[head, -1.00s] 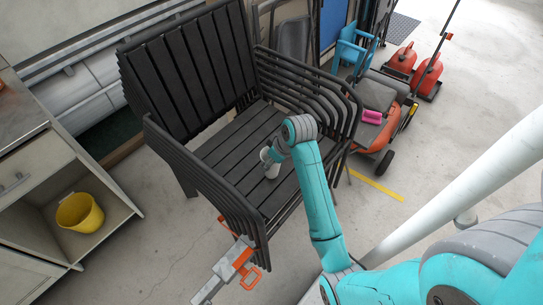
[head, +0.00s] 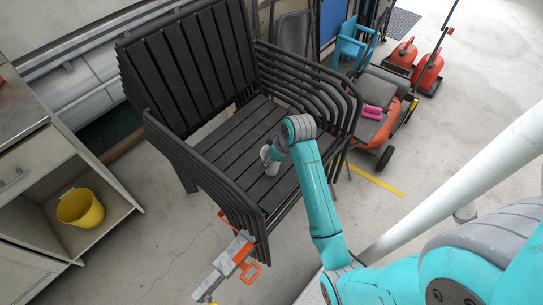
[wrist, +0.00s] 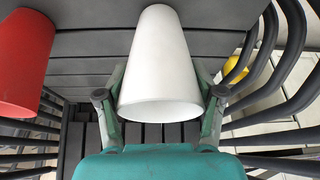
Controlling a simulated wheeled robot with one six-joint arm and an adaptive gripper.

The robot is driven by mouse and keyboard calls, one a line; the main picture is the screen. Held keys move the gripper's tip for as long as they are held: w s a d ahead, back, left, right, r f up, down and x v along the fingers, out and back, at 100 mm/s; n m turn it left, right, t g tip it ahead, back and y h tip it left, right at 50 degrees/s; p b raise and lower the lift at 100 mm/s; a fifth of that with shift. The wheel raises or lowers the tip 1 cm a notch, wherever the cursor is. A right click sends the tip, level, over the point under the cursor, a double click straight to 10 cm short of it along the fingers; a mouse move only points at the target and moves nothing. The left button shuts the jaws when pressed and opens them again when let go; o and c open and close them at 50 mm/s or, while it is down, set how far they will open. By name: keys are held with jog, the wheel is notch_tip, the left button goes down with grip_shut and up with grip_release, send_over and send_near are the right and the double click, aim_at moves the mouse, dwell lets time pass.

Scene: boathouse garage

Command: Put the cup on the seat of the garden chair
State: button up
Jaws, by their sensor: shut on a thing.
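The white cup (head: 272,167) shows in the head view over the slatted seat of the dark garden chair (head: 233,137), which is a stack of several chairs. My gripper (head: 268,155) is shut on the cup. In the wrist view the white cup (wrist: 160,60) fills the middle between the two fingers of my gripper (wrist: 160,92), with the dark seat slats (wrist: 85,65) behind it. I cannot tell whether its base touches the seat. My arm hides part of the seat in the head view.
A red tapered object (wrist: 22,60) stands at the left of the wrist view, beside the cup. The chair's armrests (head: 318,85) rise on both sides. A yellow bucket (head: 80,208) sits in an open cabinet at left. A red mower (head: 377,130) stands at right.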

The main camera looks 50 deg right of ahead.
jog(key=shift+f, duration=0.2)
dwell(0.5)
jog(key=o, duration=1.2)
jog(key=shift+o, duration=0.2)
jog(key=v, duration=0.7)
jog(key=shift+s+r, duration=0.1)
jog(key=shift+r, duration=0.2)
grip_shut()
dwell(0.3)
